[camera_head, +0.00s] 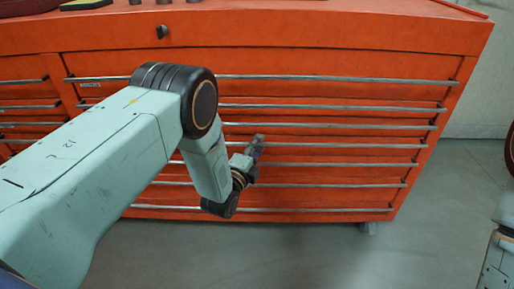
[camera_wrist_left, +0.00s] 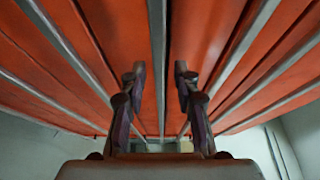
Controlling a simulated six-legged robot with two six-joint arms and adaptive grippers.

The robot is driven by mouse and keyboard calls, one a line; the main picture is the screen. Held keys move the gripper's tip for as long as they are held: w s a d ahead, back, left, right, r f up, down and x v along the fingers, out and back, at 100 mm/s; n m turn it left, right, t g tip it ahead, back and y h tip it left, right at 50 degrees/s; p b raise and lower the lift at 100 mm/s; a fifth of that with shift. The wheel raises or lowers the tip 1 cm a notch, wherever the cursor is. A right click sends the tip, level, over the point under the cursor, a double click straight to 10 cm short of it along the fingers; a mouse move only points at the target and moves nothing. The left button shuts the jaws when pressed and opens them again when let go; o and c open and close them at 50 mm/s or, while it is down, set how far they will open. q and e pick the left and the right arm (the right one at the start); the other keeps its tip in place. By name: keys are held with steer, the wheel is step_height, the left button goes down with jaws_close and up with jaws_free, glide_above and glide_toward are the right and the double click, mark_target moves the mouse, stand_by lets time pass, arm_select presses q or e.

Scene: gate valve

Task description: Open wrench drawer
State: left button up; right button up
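An orange-red tool cabinet (camera_head: 330,36) has several wide drawers with long grey bar handles. All drawers look shut. I cannot tell which one is the wrench drawer. My left gripper (camera_head: 257,143) is in front of the middle drawers, its tips close to one handle (camera_head: 340,146). In the left wrist view my left gripper (camera_wrist_left: 160,90) is open, with its two fingers apart. One handle bar (camera_wrist_left: 157,45) runs between the fingers in that picture, and I see no contact. The arm hides part of the drawer fronts. My right gripper is not in view.
A column of narrower drawers (camera_head: 25,94) is on the left. A black lock knob (camera_head: 162,31) is on the upper panel, and a few small items stand on the cabinet top. Grey floor (camera_head: 300,255) in front is clear. A grey wall (camera_head: 485,85) is at the right.

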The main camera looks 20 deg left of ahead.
arm_select(q)
jaws_close()
stand_by(0.4)
steer(key=shift+s, duration=0.1)
